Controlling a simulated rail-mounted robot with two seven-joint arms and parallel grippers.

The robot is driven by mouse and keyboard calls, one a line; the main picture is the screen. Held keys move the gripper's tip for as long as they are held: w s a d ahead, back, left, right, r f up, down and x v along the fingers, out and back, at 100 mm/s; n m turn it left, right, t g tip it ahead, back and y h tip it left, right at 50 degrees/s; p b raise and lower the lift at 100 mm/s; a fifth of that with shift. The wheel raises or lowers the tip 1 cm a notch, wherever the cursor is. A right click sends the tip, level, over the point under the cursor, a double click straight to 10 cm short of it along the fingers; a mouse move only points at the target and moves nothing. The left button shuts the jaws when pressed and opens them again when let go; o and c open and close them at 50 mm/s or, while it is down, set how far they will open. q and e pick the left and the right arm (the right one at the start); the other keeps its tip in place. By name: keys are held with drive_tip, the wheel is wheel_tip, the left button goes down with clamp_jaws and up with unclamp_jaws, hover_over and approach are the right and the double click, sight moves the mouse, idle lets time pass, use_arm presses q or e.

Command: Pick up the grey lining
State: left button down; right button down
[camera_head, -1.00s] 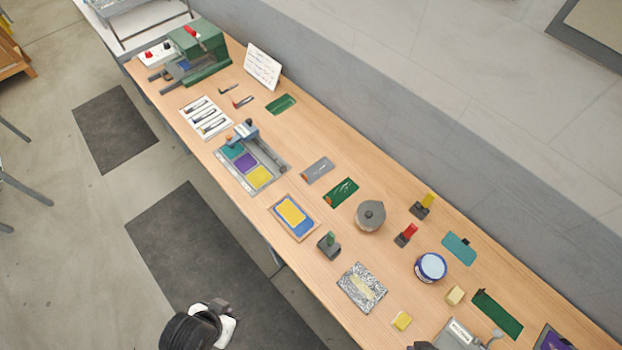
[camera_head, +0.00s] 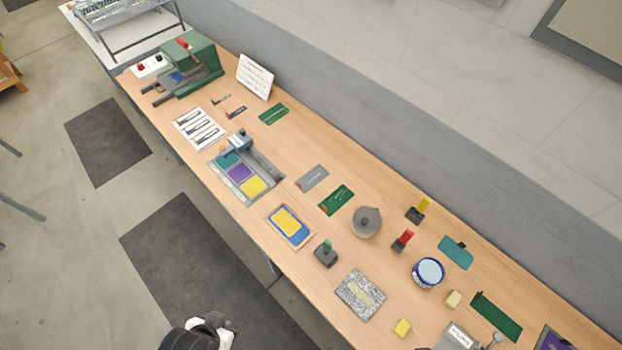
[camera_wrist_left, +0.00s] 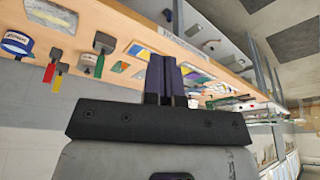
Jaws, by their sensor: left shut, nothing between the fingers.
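The grey lining (camera_head: 312,178) is a flat grey piece with a small orange end at its lower left. It lies on the wooden bench (camera_head: 330,245), up and left of a green piece with an orange end (camera_head: 337,200). My left gripper (camera_wrist_left: 165,78) shows in the left wrist view with its dark fingers together and nothing between them. It is apart from the lining. In the head view only a black and white part of my left arm shows at the bottom edge. I cannot make out the lining surely in the wrist view. My right gripper is not in view.
Near the lining are a tray with coloured pads (camera_head: 262,202), a round grey object (camera_head: 366,222) and a blue and yellow piece (camera_head: 290,226). A green press (camera_head: 187,66) stands at the far left end. A wall (camera_head: 400,150) runs behind the bench.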

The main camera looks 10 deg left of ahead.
use_arm(q)
drive_tip(key=c, duration=1.9)
unclamp_jaws()
drive_tip(key=o, duration=0.7)
drive_tip(key=shift+a, duration=0.2)
